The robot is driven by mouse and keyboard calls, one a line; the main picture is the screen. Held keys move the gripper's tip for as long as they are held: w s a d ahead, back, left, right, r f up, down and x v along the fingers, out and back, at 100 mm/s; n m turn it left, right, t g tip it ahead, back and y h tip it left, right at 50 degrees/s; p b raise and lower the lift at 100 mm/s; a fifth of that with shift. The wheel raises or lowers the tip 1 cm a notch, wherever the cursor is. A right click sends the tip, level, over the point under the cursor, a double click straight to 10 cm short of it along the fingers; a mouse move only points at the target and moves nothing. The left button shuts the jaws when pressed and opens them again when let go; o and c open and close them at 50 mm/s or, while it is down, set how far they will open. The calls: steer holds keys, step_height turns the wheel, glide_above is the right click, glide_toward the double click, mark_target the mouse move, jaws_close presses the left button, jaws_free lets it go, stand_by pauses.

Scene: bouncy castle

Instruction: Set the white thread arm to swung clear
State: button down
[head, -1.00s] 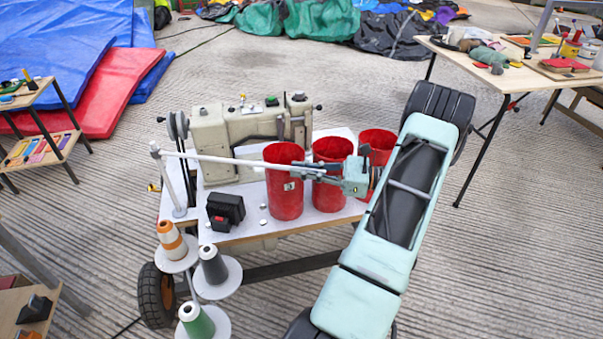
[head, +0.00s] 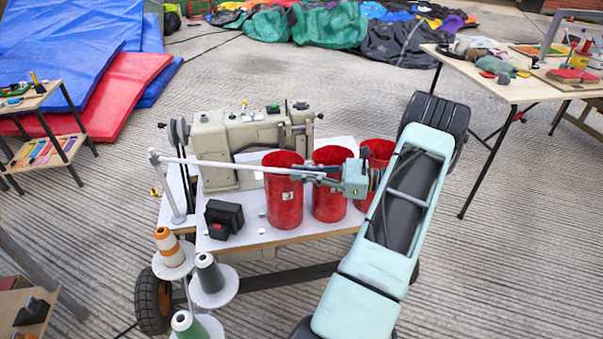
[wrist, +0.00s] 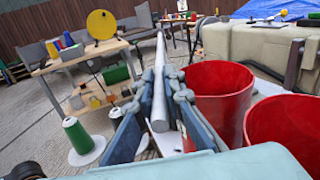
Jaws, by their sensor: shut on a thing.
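The white thread arm (head: 215,163) is a long thin rod on an upright post (head: 167,188) at the left end of the sewing table. It reaches right, across the front of the sewing machine (head: 235,150) and over the red cups. My gripper (head: 308,173) is shut on the rod near its free end, above the cups. In the wrist view the rod (wrist: 160,85) runs between my two fingers (wrist: 158,112) and away from me. The fingers hide part of the rod's near end in the head view.
Three red cups (head: 284,200) stand on the white tabletop (head: 262,232) under the rod. A black box (head: 223,218) stands left of them. Thread cones, one orange and white (head: 169,246), stand on discs at the front left. A side table (head: 510,92) stands at the right.

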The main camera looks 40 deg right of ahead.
steer(key=c, duration=2)
jaws_free()
steer(key=shift+s+d, duration=0.1)
steer(key=v, duration=1.1)
steer(key=shift+s+d, duration=0.25)
steer(key=shift+s, duration=0.05)
steer(key=shift+c, duration=0.5)
